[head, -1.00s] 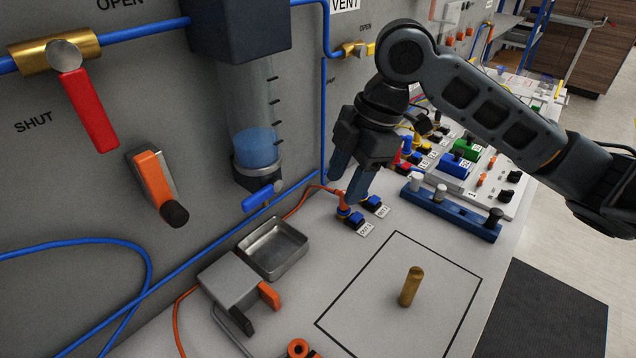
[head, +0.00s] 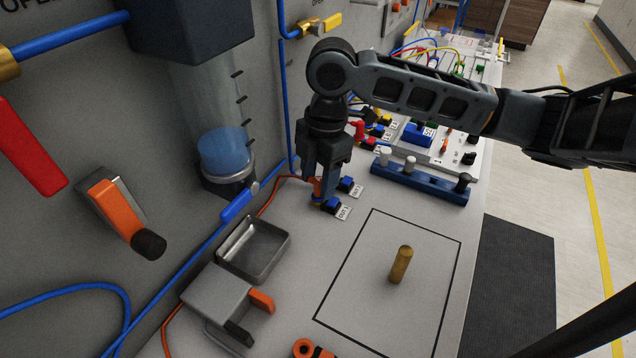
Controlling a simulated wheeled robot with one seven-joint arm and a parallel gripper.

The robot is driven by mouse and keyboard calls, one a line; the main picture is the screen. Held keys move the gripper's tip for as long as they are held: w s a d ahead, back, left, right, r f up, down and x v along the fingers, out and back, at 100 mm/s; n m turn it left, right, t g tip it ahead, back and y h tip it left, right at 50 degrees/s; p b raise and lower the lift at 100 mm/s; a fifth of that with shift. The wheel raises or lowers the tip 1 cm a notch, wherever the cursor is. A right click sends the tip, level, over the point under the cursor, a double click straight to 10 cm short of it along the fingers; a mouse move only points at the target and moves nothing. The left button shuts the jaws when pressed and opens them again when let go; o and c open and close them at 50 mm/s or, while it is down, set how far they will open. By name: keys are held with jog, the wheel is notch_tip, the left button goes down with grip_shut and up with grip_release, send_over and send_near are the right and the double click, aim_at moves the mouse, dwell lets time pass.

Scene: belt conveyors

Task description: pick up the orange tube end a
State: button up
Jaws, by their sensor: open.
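A thin orange tube (head: 268,201) runs along the bench by the wall and up to the tips of my gripper (head: 319,192). An orange tube end (head: 317,186) shows between the fingers, partly hidden by them. My gripper points down with its jaws open, one finger on each side of this end. It is just above two small blue-topped ports with white tags; the near port (head: 331,205) is right beside the fingertips. I cannot read the tags well or tell whether the fingers touch the tube.
A metal tray (head: 284,245), a grey block with orange and black levers (head: 214,298) and an orange ring-shaped part (head: 303,348) stand at the front left. A blue rail (head: 422,178) with knobs lies right of my gripper.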

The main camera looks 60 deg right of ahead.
jog(key=shift+f, duration=0.3)
jog(key=shift+c, duration=0.3)
